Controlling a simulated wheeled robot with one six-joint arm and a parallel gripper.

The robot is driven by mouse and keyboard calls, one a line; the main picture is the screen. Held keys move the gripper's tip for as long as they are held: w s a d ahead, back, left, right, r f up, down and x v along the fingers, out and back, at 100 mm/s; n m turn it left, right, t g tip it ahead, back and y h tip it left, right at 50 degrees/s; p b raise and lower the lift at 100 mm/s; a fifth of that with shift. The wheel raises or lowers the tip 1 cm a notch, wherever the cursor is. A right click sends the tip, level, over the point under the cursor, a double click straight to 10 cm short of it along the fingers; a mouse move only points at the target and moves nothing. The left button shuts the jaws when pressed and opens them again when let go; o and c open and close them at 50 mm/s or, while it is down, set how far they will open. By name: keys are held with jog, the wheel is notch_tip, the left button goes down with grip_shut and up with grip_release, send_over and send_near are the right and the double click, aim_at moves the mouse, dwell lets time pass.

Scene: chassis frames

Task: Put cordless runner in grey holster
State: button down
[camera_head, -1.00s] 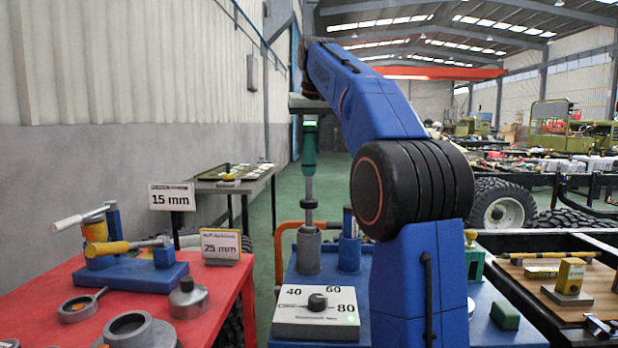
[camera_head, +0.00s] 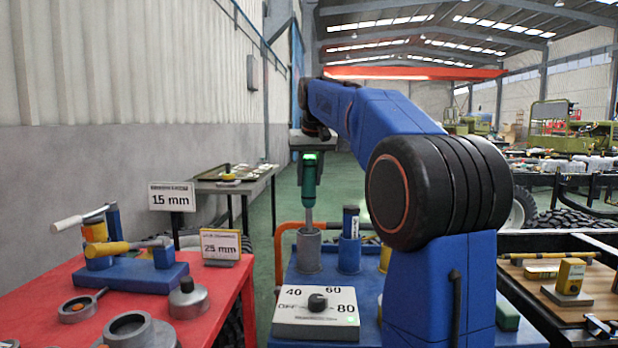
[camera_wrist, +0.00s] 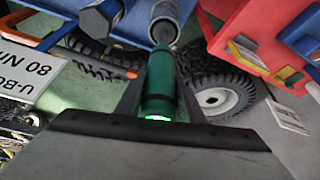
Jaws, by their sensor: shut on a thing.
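The cordless runner (camera_head: 309,180) is a green upright tool with a glowing green top and a grey shaft below. My gripper (camera_head: 309,158) is shut on its upper body. In the wrist view the green body (camera_wrist: 159,78) lies between my fingers. The grey holster (camera_head: 309,252) is an upright grey cylinder on the blue table. The runner's shaft goes down into the holster's mouth, its lower tip hidden inside. The green body is still above the rim. The holster also shows in the wrist view (camera_wrist: 164,28), in line with the runner.
A blue holster (camera_head: 349,252) with a tool in it stands right beside the grey one. A selector box (camera_head: 316,315) marked 40, 60, 80 is in front. A red table (camera_head: 75,280) with a clamp, rings and signs is at left. My arm hides part of the blue table.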

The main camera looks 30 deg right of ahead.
dwell(0.3)
jog(key=c, duration=1.2)
grip_release()
jog(key=v, duration=1.2)
jog(key=s+a+f+n, duration=0.1)
jog(key=s+a+f, duration=0.5)
jog(key=s+f, duration=0.3)
jog(key=s+a+f+n, duration=0.1)
jog(key=s+a+f, duration=0.4)
jog(key=s+f, duration=0.3)
jog(key=s+a+f+n, duration=0.1)
jog(key=s+a+f, duration=0.2)
jog(key=s+f, duration=0.6)
jog(key=s+a+f+y, duration=0.1)
jog(key=s+a+f, duration=0.2)
jog(key=s+f, duration=0.6)
notch_tip(320, 180, down, 8)
jog(key=shift+f+n+t, duration=0.15)
jog(key=shift+n+t, duration=0.15)
jog(key=shift+n, duration=0.1)
